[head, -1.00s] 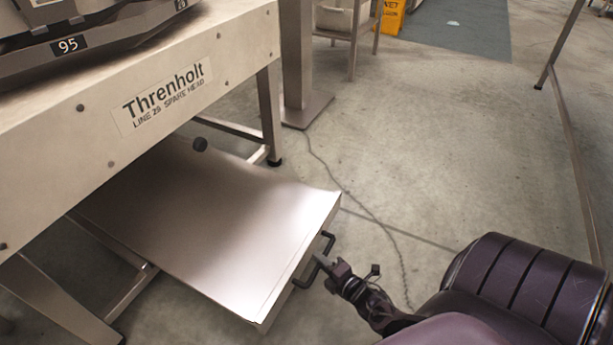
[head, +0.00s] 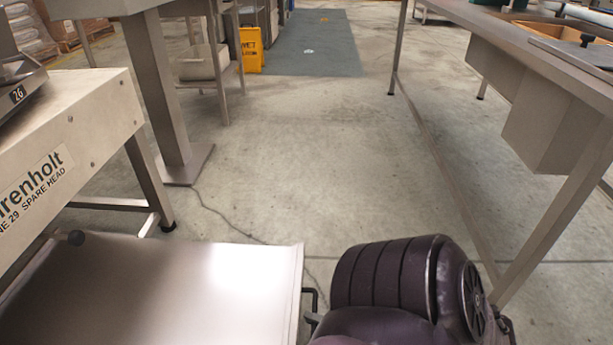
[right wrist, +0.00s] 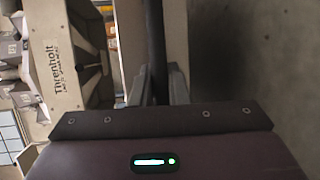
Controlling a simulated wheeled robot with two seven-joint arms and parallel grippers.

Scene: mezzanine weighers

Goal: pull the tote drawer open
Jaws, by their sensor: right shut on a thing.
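The tote drawer (head: 180,290) is a flat metal-topped drawer standing out from under the Threnholt bench (head: 70,130) at the lower left of the head view. Its dark bar handle (head: 313,294) is on its right-hand front edge. My right gripper (head: 313,319) is at the handle, mostly hidden behind my own purple arm. In the right wrist view, the gripper's fingers (right wrist: 158,85) are shut on the dark handle bar (right wrist: 154,35). The drawer's inside is hidden from view. My left gripper is out of view.
A metal post (head: 160,90) with a floor plate stands beyond the bench. A yellow sign (head: 251,50) and a grey mat (head: 305,42) are farther back. A metal table (head: 540,60) runs along the right.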

